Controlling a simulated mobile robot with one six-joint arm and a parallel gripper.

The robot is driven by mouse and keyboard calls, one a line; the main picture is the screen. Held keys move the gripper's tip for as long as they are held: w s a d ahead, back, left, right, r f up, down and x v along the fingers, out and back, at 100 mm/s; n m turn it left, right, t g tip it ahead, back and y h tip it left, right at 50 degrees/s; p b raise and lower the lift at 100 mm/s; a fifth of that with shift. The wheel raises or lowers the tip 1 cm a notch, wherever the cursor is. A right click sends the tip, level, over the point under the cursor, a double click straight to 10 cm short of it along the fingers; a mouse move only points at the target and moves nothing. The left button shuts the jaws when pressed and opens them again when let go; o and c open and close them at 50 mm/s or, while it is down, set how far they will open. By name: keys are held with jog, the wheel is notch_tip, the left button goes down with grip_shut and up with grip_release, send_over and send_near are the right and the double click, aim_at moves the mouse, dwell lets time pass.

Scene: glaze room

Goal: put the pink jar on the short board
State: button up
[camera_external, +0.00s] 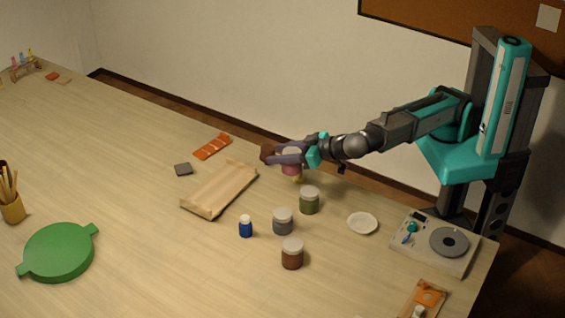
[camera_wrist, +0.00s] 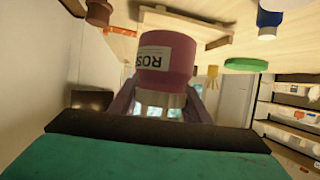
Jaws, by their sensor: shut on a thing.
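The pink jar (camera_external: 291,170) hangs in my gripper (camera_external: 290,157), above the table behind the green jar. In the wrist view the pink jar (camera_wrist: 166,52) shows a white label with "ROS" upside down, and its pale lid end is between the fingers. A pale wooden board (camera_external: 219,187) lies to the left of my gripper, its top bare. It is partly visible behind the jar in the wrist view (camera_wrist: 190,24). Another narrow wooden board (camera_external: 407,304), cut by the bottom edge, carries an orange piece and a small white-topped item. I cannot tell which board is shorter.
A green jar (camera_external: 309,200), grey jar (camera_external: 283,221), brown jar (camera_external: 292,253) and small blue bottle (camera_external: 245,226) stand right of the bare board. A white dish (camera_external: 362,223) is at right.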

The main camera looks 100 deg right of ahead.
jog(key=w+d+m+g+h, duration=0.1)
jog(key=w+d, duration=0.2)
jog(key=d, duration=0.3)
jog(key=w+d+m+h, duration=0.1)
jog(key=w+d, duration=0.2)
jog(key=d, duration=0.2)
jog(key=f, duration=0.4)
jog(key=shift+d+f, duration=0.25)
jog(key=shift+f, duration=0.3)
jog(key=shift+w, duration=0.1)
jog(key=w+a+p, duration=0.1)
jog(key=w, duration=0.4)
jog(key=w+f+p, duration=0.1)
jog(key=w+p, duration=0.1)
jog(key=w, duration=0.3)
jog(key=w+a+p, duration=0.1)
jog(key=w+p, duration=0.1)
jog(key=w, duration=0.3)
jog(key=shift+w+a+f, duration=0.2)
jog(key=shift+a, duration=0.15)
jog(key=shift+w, duration=0.1)
